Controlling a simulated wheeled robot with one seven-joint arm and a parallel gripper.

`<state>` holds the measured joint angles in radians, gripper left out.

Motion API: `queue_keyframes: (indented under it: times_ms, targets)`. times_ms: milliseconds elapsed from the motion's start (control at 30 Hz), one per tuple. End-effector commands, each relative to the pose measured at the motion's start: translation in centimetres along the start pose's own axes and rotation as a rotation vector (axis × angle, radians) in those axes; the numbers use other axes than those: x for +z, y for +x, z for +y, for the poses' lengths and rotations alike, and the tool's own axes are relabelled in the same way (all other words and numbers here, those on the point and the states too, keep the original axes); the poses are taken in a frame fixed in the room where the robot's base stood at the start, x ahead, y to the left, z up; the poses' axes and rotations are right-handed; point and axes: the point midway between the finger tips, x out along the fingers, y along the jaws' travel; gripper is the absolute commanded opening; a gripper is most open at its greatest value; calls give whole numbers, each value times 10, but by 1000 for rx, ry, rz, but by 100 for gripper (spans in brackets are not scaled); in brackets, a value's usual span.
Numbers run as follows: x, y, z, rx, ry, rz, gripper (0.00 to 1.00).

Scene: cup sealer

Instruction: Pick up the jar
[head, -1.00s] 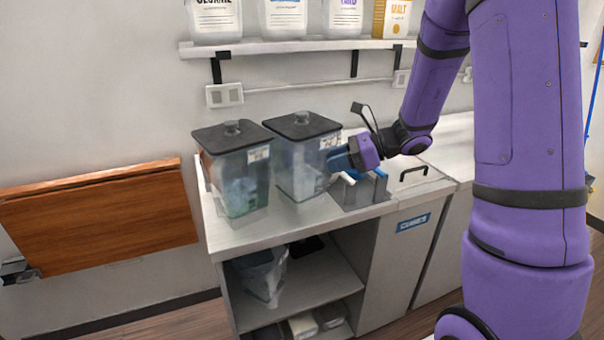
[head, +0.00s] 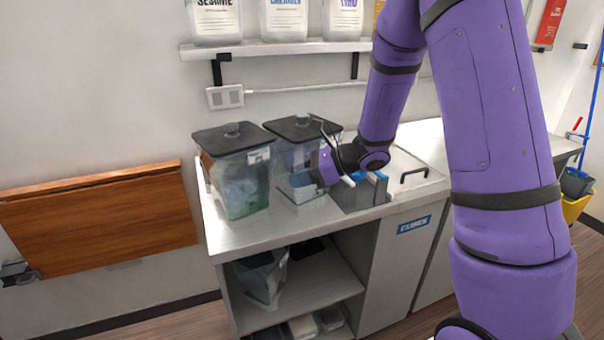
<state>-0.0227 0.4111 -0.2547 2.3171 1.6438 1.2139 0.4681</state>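Two clear, square jars with dark lids stand upright side by side on the counter. The left jar (head: 240,187) holds something greenish and shows in full. The right jar (head: 284,157) is partly covered by my gripper (head: 299,181), which is in front of its lower right part. The fingers point left and are small and partly blended with the clear jar behind them. I cannot tell whether they touch the jar or how far apart they are. The right jar still sits on the counter.
A grey holder (head: 360,195) with blue and white items stands right of the right jar. A wall shelf (head: 290,46) with labelled containers hangs above. A folded wooden panel (head: 100,220) is on the left wall. The counter's front strip (head: 232,236) is clear.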

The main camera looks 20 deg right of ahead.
Motion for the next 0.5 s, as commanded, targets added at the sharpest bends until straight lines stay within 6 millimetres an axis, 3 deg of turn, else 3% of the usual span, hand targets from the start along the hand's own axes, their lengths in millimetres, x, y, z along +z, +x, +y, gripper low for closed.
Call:
queue_keyframes:
  times_ms: [100,233,500]
  targets:
    - [0,0,0,0,0,0,31]
    - [0,0,0,0,0,0,1]
    - [0,0,0,0,0,0,0]
